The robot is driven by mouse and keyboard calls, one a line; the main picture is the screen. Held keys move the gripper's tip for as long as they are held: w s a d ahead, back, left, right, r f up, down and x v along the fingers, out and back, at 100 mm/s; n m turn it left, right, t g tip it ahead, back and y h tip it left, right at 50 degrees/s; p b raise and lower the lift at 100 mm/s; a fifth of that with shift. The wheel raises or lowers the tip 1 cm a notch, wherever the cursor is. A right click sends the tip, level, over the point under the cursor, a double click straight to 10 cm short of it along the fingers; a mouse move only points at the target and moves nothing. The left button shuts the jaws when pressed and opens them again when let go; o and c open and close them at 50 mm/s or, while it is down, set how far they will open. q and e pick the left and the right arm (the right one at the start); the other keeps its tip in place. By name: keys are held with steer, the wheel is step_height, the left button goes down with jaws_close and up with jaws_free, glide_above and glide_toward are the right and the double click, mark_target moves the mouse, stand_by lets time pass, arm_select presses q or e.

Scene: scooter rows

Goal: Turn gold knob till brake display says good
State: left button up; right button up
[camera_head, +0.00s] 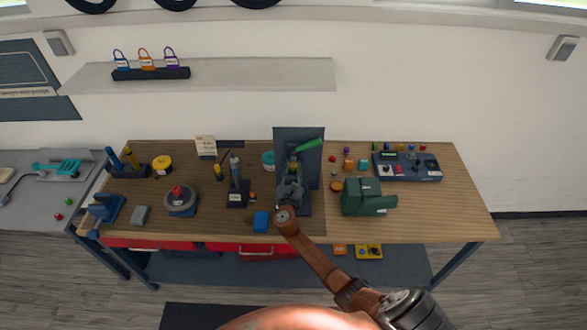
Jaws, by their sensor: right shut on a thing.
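A dark stand with an upright back panel (283,139) stands at the middle of the wooden bench. A green lever (309,146) sticks out from it to the upper right. My right gripper (293,173) is in front of this panel, shut on a small part of the stand. That part fits the gold knob, but the gripper and wrist hide most of it. I cannot make out a brake display or read any word on it. My left gripper is not in view.
A dark green machine (366,198) stands close to the right of my gripper, and a blue block (261,222) to its left. A control box (408,166) is at the back right. The bench's front right corner (450,223) is clear.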

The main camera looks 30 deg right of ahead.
stand_by(0.3)
steer(key=o, duration=1.2)
steer(key=shift+c, duration=0.2)
steer(key=shift+s, duration=0.1)
steer(key=v, duration=1.2)
